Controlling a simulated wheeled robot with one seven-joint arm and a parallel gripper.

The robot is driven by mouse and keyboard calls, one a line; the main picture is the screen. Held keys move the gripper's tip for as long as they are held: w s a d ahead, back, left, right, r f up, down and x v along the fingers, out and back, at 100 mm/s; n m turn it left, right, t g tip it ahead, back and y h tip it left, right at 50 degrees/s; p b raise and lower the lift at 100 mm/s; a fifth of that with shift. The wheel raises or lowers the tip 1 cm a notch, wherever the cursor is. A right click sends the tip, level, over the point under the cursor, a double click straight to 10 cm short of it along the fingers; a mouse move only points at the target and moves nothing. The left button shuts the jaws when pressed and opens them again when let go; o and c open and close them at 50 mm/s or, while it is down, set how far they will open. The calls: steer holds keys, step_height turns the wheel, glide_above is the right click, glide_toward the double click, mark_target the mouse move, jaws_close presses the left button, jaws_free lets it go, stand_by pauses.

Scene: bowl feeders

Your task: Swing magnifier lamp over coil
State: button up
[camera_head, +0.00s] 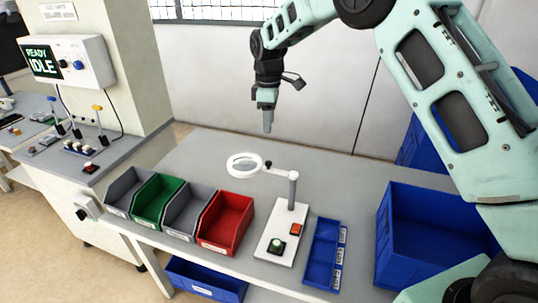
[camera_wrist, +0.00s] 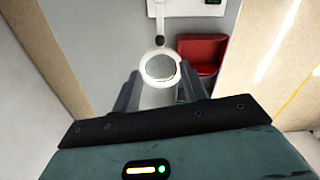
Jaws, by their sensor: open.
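The magnifier lamp has a white ring head (camera_head: 245,165) around a clear lens, on a white arm from a grey post (camera_head: 292,190). The post stands on a white base (camera_head: 276,236) with a green button and an orange-red switch. The head points left, above the table behind the bins. My gripper (camera_head: 267,128) points down, apart from and above the lamp head. In the wrist view the lamp head (camera_wrist: 160,67) shows between the two open fingers (camera_wrist: 160,90), beyond them. I cannot make out a coil in either view.
Grey, green and red bins (camera_head: 226,222) line the table's front left; the red bin also shows in the wrist view (camera_wrist: 200,55). A blue divided tray (camera_head: 321,256) and a large blue crate (camera_head: 432,238) stand right.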

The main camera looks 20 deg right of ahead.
mark_target(268, 162)
step_height(268, 162, down, 14)
steer(key=p, duration=0.3)
steer(key=shift+p, duration=0.3)
steer(key=shift+r, duration=0.1)
jaws_close()
